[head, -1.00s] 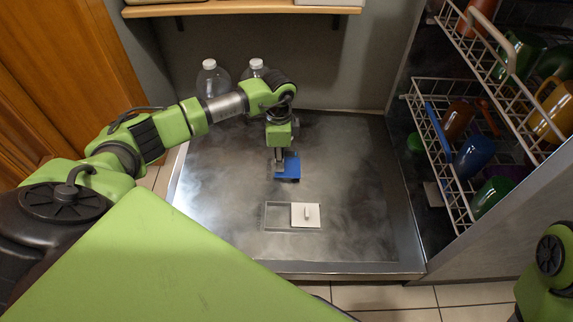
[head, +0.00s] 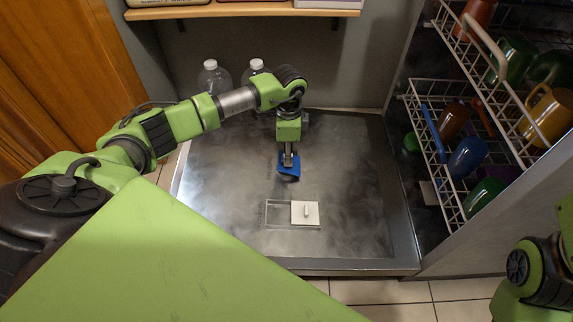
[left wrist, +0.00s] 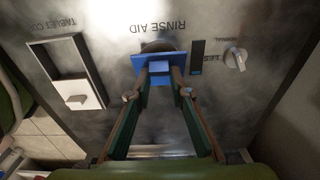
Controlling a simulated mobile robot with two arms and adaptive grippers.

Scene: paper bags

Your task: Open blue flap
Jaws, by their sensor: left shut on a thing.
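The blue flap (head: 283,168) sits on the metal dishwasher door (head: 345,165). In the left wrist view the blue flap (left wrist: 150,58) is under the RINSE AID lettering. It looks tilted up, with a dark round opening (left wrist: 158,46) showing past its edge. My left gripper (head: 289,160) is shut on the small block of the flap; in the left wrist view its fingertips (left wrist: 160,68) are on both sides of that block. My right gripper is not visible; only part of the right arm shows at the lower right of the head view.
A white sliding cover (head: 312,213) lies in the tablet compartment (head: 277,214) nearer to me. A white knob (left wrist: 236,59) is in the left wrist view. Racks with cups (head: 468,157) stand at the right. Two bottles (head: 212,77) are behind the door. The door around the flap is clear.

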